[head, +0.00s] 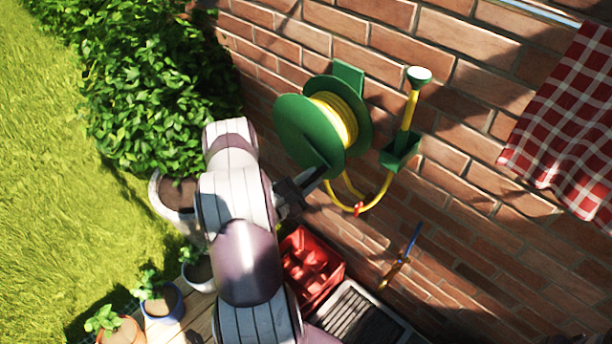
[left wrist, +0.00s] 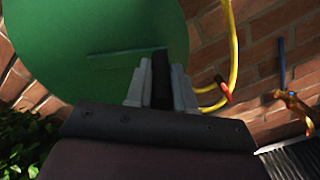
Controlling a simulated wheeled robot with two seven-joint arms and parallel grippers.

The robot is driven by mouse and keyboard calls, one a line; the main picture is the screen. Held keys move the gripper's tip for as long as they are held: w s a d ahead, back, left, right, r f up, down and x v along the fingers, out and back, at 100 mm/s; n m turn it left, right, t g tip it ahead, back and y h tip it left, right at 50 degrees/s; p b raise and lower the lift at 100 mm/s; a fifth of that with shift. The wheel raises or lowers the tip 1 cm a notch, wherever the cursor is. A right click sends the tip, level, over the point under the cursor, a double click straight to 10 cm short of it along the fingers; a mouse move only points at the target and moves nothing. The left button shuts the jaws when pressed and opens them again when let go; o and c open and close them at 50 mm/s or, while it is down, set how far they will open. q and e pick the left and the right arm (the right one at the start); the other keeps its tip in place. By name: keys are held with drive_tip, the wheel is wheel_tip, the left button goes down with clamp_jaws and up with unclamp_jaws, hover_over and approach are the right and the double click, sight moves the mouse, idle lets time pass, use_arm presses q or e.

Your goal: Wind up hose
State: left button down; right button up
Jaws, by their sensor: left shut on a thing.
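A green hose reel (head: 300,130) hangs on the brick wall, with yellow hose (head: 337,120) wound on its drum. Its near disc fills much of the left wrist view (left wrist: 95,40). My left gripper (head: 308,183) is at the lower front of the reel, shut on the dark crank handle (left wrist: 160,80); the fingers hide part of it. A loop of yellow hose (head: 380,200) hangs below the drum, with a red piece (head: 360,209) on it. The hose runs up to a yellow nozzle (head: 409,108) with a pale head, standing in a green holder (head: 400,150). My right gripper is out of view.
A red crate (head: 335,284) and a dark slatted tray (head: 358,318) stand below the reel. Potted plants (head: 162,303) and a leafy bush are at left. A blue-handled tool (head: 413,240) hangs on the wall. A red checked cloth (head: 565,120) hangs at right.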

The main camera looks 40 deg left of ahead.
use_arm(q)
drive_tip(key=shift+d+r+p, duration=0.2)
drive_tip(key=shift+r+p, duration=0.15)
drive_tip(key=shift+r, duration=0.35)
drive_tip(key=shift+d+r+p, duration=0.2)
drive_tip(key=shift+r+p, duration=0.15)
drive_tip(key=shift+r, duration=0.3)
drive_tip(key=shift+r, duration=0.15)
drive_tip(key=c, duration=1)
unclamp_jaws()
drive_tip(key=shift+a, duration=0.1)
drive_tip(key=s+b, duration=0.1)
drive_tip(key=s, duration=0.5)
drive_tip(key=s+b, duration=0.1)
drive_tip(key=s, duration=0.5)
drive_tip(key=shift+s+a+b, duration=0.2)
drive_tip(key=shift+s+b, duration=0.15)
drive_tip(key=shift+b, duration=0.05)
